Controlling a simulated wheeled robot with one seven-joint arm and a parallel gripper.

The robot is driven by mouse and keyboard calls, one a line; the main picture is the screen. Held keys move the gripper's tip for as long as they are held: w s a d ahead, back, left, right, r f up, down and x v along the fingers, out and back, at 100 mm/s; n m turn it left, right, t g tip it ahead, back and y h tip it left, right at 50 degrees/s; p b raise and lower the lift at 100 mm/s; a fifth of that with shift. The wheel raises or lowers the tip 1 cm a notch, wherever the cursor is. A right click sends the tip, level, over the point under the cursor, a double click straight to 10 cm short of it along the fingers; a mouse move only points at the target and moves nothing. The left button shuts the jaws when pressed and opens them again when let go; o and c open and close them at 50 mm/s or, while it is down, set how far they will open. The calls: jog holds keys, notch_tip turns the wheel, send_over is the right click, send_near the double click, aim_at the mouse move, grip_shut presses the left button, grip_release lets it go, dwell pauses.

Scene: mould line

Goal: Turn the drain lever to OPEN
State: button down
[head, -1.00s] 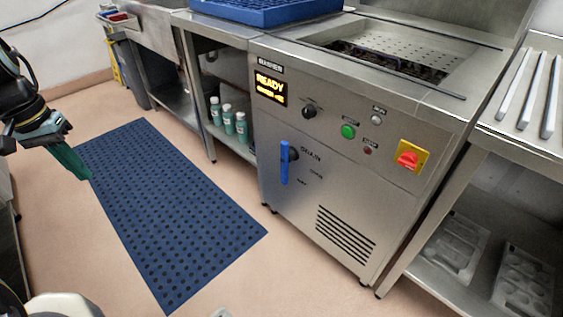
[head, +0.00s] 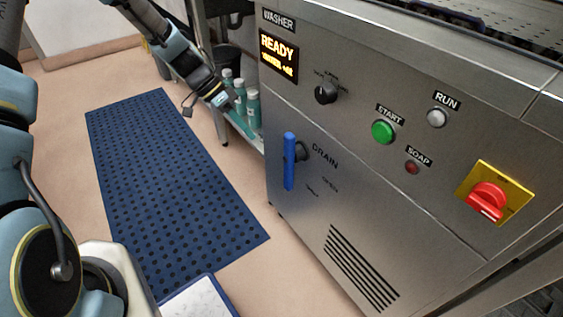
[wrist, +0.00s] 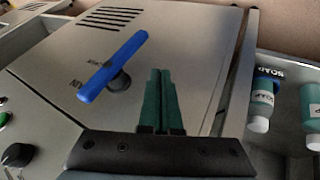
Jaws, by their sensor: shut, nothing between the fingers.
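The blue drain lever (head: 289,162) is on the washer's front panel, left of the DRAIN label (head: 325,155), and stands upright in the head view. Its dark pivot (head: 303,151) is beside it. Small markings lie below right of the pivot; one seems to read OPEN (head: 330,184). In the wrist view the lever (wrist: 114,66) runs diagonally, left of my fingers. My gripper (head: 238,120) is shut and empty, left of the lever and apart from it in the head view. Its green fingers (wrist: 161,72) lie together in the wrist view.
The panel also carries a dark knob (head: 326,93), a green START button (head: 382,132) and a red switch (head: 487,200). Soap bottles (head: 253,108) stand on a shelf behind my gripper. A blue mat (head: 170,185) covers the floor at left.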

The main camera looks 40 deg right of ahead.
aim_at(289, 164)
jog(key=s+d+f, duration=0.3)
jog(key=s+f, duration=0.5)
jog(key=s, duration=0.1)
jog(key=shift+b, duration=0.4)
jog(key=shift+d, duration=0.1)
dwell(0.3)
